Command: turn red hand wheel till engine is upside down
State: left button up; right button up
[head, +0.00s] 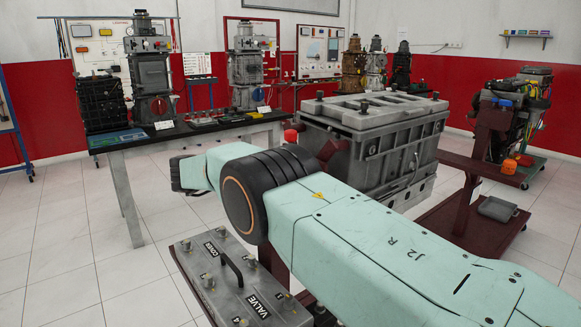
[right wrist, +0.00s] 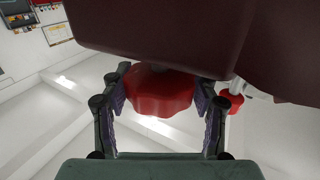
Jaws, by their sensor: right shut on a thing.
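The grey engine block (head: 385,150) sits on its dark red stand in the head view, with a flat, slotted frame and bolts on top. A red knob (head: 290,135) shows at its left side, above my arm. In the right wrist view, my right gripper (right wrist: 161,92) is shut on a lobed red hand wheel (right wrist: 160,88), with one pad on each side. A dark red stand part covers the top of that view. My left gripper is not in view.
A grey valve cover (head: 240,285) with a black handle lies low at the front. A second red knob (right wrist: 230,101) is right of the gripper. Another engine (head: 515,115) stands on the right. A long bench (head: 190,130) with engines is behind. Tiled floor is open at left.

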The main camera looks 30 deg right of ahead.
jog(key=shift+d, duration=0.1)
jog(key=o, duration=1.2)
jog(key=shift+s+d, duration=0.1)
jog(key=shift+d, duration=0.05)
jog(key=shift+c, duration=0.2)
jog(key=shift+a, duration=0.2)
